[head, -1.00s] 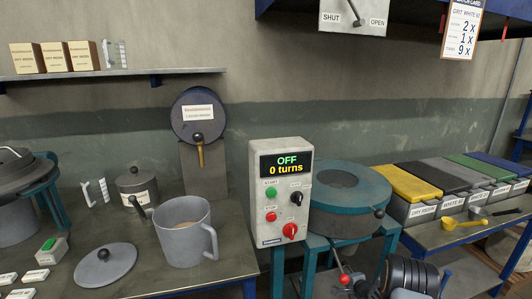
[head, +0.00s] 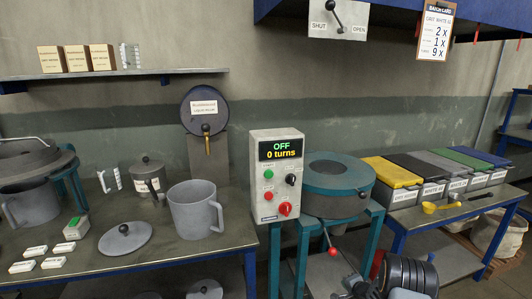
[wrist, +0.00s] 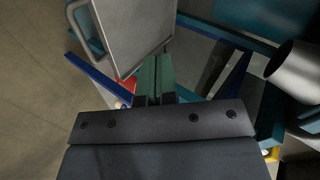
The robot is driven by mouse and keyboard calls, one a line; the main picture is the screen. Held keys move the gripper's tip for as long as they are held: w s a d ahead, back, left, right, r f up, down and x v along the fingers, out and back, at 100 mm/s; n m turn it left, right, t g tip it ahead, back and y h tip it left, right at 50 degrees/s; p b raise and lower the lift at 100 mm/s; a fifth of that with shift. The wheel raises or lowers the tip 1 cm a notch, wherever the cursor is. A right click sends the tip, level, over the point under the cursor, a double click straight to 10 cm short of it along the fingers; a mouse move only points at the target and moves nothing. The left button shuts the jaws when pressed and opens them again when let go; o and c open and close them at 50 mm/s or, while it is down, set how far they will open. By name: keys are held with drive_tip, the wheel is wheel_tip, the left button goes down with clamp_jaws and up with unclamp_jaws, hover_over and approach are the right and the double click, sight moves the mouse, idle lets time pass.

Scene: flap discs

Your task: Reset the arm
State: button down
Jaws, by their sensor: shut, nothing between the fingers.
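My gripper (wrist: 155,75) shows in the wrist view as two green fingers pressed together, shut and empty. It points toward a grey box-like panel (wrist: 138,30) with a handle; whether they touch I cannot tell. In the head view a black ribbed part of my arm shows at the bottom right, low in front of the mixer stand; the fingers cannot be made out there.
The control box (head: 277,176) reads OFF, 0 turns, beside the teal round machine (head: 330,172). A grey jug (head: 195,209) and a loose lid (head: 125,238) stand on the left bench. Lidded bins (head: 395,170) line the right table. In the wrist view a grey cylinder (wrist: 295,70) is at right.

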drive_tip(key=s+d+f+n+g+h, duration=0.2)
drive_tip(key=s+f+g, duration=0.1)
drive_tip(key=s, duration=0.3)
drive_tip(key=s+r+n+g+h+p, duration=0.2)
drive_tip(key=s+r+n+g, duration=0.2)
drive_tip(key=s+r, duration=0.3)
drive_tip(key=s+a+r+n+p, duration=0.2)
drive_tip(key=s+a+r+p, duration=0.2)
drive_tip(key=r, duration=1)
drive_tip(key=s+a+r+n+y+p, duration=0.1)
drive_tip(key=s+a+r+p, duration=0.3)
drive_tip(key=s+a+r, duration=0.4)
drive_tip(key=s+a+r+n+p, duration=0.4)
drive_tip(key=s+r, duration=0.4)
drive_tip(key=r, duration=1.2)
drive_tip(key=shift+a+y+p, duration=0.4)
drive_tip(key=shift+a+p, duration=0.1)
drive_tip(key=shift+a, duration=0.6)
